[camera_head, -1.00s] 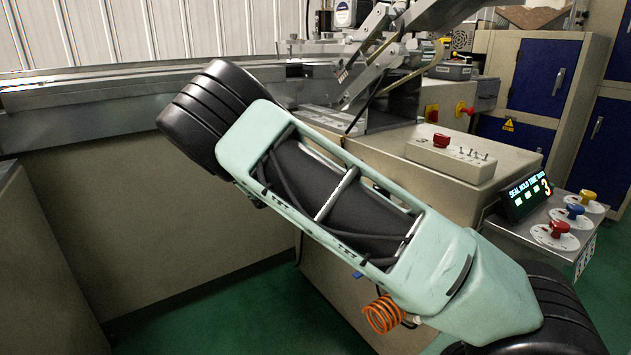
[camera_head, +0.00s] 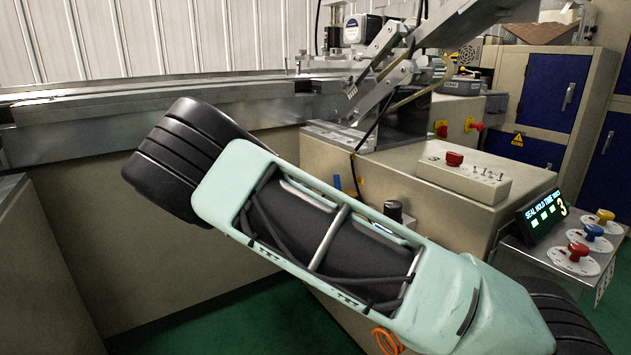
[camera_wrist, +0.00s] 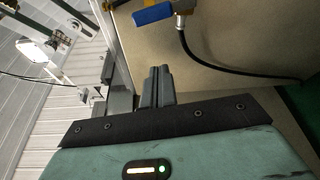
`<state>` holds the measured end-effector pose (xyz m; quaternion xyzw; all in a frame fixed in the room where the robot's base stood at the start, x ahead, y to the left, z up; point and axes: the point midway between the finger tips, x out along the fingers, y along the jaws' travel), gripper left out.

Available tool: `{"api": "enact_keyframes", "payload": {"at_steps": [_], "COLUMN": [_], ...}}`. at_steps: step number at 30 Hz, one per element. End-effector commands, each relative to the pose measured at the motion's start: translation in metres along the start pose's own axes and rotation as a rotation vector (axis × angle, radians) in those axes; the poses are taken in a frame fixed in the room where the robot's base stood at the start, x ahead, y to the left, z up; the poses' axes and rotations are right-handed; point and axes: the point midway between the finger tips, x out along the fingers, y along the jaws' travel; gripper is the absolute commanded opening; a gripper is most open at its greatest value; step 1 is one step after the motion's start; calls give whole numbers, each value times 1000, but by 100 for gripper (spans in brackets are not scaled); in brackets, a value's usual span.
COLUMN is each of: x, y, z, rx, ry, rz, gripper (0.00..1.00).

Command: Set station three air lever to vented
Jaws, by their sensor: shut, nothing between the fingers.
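A blue lever handle (camera_wrist: 153,14) on a brass valve (camera_wrist: 183,8) shows at the top of the wrist view, with a black hose running from the valve. The lever lies roughly across the picture, slightly tilted. My gripper (camera_wrist: 158,72) points at the machine's beige side with its fingers together and empty. The fingertips are below the lever in the picture and apart from it. In the head view my arm hides the gripper. A small blue piece (camera_head: 337,182) shows above my arm there; I cannot tell whether it is the same lever.
A display with a large 3 (camera_head: 543,214) stands beside yellow, blue and red knobs (camera_head: 578,251) at right. A control box (camera_head: 463,177) with a red button sits on the beige machine. An orange coiled hose (camera_head: 388,340) hangs below my arm. Green floor is open at lower left.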

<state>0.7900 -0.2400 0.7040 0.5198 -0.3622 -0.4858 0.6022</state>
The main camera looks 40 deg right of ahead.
Motion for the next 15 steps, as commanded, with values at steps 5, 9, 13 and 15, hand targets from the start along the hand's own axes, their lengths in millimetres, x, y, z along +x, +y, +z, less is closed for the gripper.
{"api": "enact_keyframes", "payload": {"at_steps": [5, 9, 13, 15], "x": [-25, -32, -33, -33], "y": [1, 0, 0, 0], "z": [0, 0, 0, 0], "rx": [-2, -1, -1, -1], "ry": [1, 0, -1, -1], "rz": [0, -1, -1, -1], "gripper": [0, 0, 0, 0]}}
